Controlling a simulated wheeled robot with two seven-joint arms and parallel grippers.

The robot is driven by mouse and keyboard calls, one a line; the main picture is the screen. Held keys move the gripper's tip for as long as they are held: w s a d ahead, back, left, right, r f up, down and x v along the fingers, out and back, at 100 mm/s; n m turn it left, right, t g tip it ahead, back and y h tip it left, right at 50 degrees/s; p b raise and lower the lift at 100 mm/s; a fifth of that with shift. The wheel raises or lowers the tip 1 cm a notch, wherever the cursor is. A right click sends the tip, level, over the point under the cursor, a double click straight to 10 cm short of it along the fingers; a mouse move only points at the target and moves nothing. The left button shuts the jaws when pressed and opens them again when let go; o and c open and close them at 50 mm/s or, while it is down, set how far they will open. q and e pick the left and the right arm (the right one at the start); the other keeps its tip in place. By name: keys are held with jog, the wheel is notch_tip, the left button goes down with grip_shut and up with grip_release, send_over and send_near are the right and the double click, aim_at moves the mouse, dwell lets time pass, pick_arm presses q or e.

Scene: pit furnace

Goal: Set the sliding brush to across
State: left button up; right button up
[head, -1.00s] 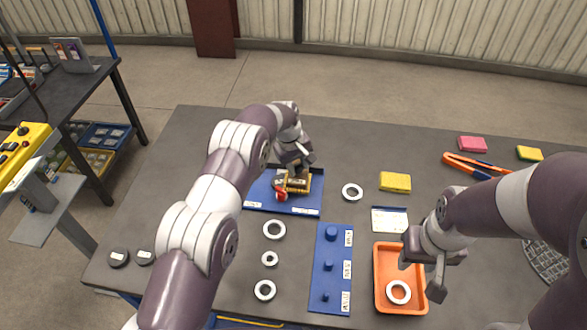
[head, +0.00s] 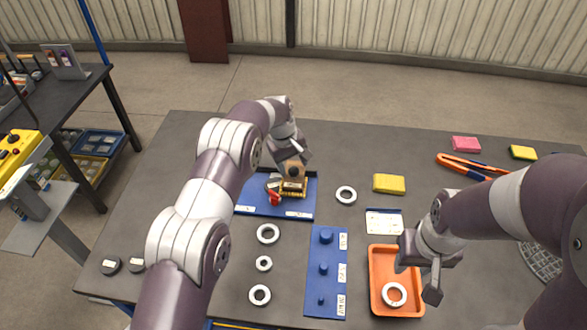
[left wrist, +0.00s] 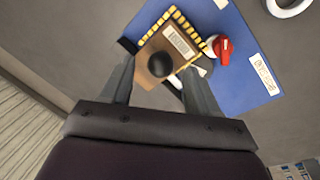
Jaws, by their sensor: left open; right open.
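The sliding brush (head: 293,189) is a brown block with yellow bristles and a black knob, on a blue board (head: 246,206). In the left wrist view the brush (left wrist: 182,42) shows a white label, bristles along its far edges and the knob. A red lever (head: 273,198) is beside it; the lever (left wrist: 222,47) also shows in the left wrist view. My left gripper (head: 292,157) is open over the brush, its fingers (left wrist: 158,70) on either side of the knob. I cannot tell whether they touch it. My right gripper (head: 420,277) is open and empty above an orange tray (head: 374,280).
White rings (head: 268,234) lie in front of the blue board, beside a blue peg board (head: 313,294). A ring (head: 346,195) and yellow sponge (head: 389,184) lie to its right. Orange-handled pliers (head: 462,163) are at the back right. The table behind the brush is clear.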

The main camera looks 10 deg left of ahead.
pick_arm(q)
jog(key=shift+s+a+r+b, duration=0.1)
jog(key=shift+r+b, duration=0.1)
jog(key=shift+r, duration=0.45)
jog(key=shift+a+r+b, duration=0.1)
jog(key=shift+r+b, duration=0.05)
jog(key=shift+r, duration=0.45)
notch_tip(320, 180, up, 7)
jog(key=p, duration=0.4)
send_over(288, 181)
jog(key=shift+s+a+r+p, duration=0.2)
jog(key=shift+r+p, duration=0.1)
jog(key=shift+r, duration=0.1)
